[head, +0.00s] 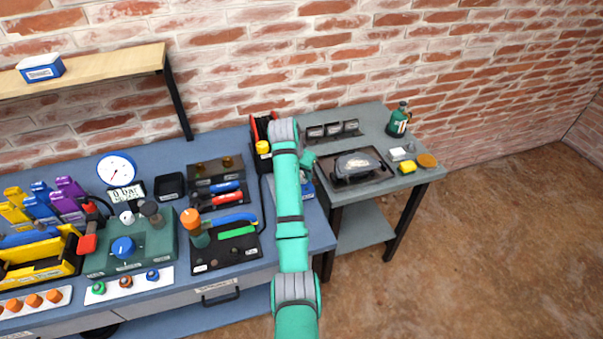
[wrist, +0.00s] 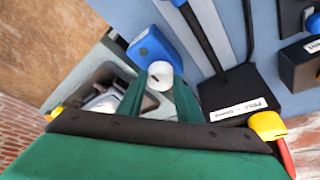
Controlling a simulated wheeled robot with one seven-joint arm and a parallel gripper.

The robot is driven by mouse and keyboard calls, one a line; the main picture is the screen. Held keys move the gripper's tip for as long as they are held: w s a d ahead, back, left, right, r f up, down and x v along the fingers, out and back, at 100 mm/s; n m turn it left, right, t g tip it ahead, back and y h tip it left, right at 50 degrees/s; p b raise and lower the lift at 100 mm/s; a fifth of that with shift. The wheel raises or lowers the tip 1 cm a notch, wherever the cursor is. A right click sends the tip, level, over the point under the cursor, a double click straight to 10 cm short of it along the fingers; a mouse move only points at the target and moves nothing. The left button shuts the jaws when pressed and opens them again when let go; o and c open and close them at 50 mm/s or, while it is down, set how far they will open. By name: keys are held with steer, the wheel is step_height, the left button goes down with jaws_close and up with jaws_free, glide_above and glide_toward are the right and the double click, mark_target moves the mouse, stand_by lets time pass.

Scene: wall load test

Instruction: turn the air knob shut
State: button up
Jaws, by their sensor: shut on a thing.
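A white round knob (wrist: 159,74) with a dark mark on its face shows in the wrist view. It sits at a blue block (wrist: 148,46) that also shows in the head view (head: 307,190), near the bench's right end. My gripper (wrist: 158,85) has its dark green fingers on either side of the white knob and is shut on it. The arm hides most of this spot in the head view. A larger blue knob (head: 122,247) stands on a green box at the left, apart from my gripper. I cannot read which knob is the air knob.
A dial gauge (head: 116,170) with a "0 bar" readout stands behind the green box (head: 105,264). A black panel (head: 225,258) with an orange-topped handle lies left of my arm. A grey side table (head: 375,125) with a tray stands at the right. The floor beyond is clear.

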stand_by(0.3)
steer(key=o, duration=1)
steer(key=shift+o, duration=0.2)
steer(key=v, duration=1.1)
steer(key=shift+f, duration=0.15)
